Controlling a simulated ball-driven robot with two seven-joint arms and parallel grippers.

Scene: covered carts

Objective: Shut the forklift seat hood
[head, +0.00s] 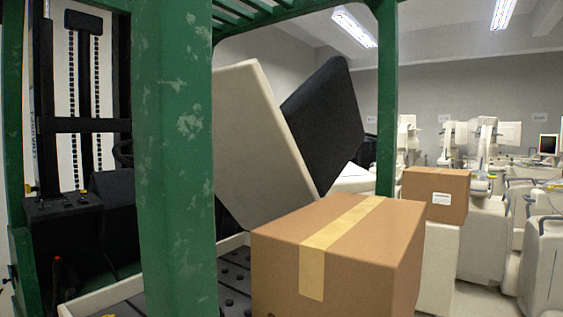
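The forklift seat hood (252,145) is a beige panel tilted steeply up behind the front green post. The black seat (325,125) is tilted with it, on its right side. The hood stands raised, with its lower end near the beige rim (233,243) of the forklift body. The hood's left edge is hidden by the post, and its lowest part by a cardboard box. Neither of my grippers shows in the head view.
A thick green post (175,150) stands close in front, and another green post (386,100) is farther right. A taped cardboard box (335,250) fills the lower middle. A smaller box (436,193) and white equipment (545,260) stand at right. Black mast parts (85,125) are at left.

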